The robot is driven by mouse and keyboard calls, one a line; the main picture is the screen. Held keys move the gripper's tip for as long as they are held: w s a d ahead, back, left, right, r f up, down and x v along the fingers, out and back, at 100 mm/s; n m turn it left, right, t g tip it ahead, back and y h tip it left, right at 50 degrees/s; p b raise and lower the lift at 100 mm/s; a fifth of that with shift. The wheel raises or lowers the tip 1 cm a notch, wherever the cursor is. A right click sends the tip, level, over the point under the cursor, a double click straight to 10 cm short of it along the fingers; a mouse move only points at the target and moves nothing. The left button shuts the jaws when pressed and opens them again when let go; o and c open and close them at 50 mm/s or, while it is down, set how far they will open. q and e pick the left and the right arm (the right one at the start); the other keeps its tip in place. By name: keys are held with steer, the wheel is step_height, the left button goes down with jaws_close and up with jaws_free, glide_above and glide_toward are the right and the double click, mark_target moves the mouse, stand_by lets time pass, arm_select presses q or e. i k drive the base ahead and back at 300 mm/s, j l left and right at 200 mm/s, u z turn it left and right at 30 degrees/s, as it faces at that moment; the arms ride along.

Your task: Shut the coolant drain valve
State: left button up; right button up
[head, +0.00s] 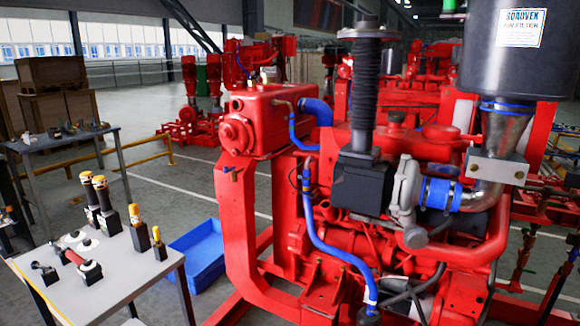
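The red diesel pumpset (340,220) fills the middle and right of the head view. A red tank (262,122) sits at its upper left end. A small fitting with a bluish lever (229,170) shows under the tank's left end. It may be the coolant drain valve, but it is too small to tell this or its lever position. A blue hose (316,225) runs down the engine's side to a lower fitting (371,308). Neither of my grippers is in view.
A grey table (120,283) at lower left holds yellow-topped tools (101,185) and a red-handled tool (83,264). A blue crate (203,252) is on the floor between table and pumpset. Another table (62,143) stands behind, beside a yellow rail (150,157).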

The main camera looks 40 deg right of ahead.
mark_target(226, 169)
steer(key=z, duration=1)
steer(key=i+l+z, duration=0.2)
steer(key=i+z, duration=0.2)
steer(key=i, duration=0.2)
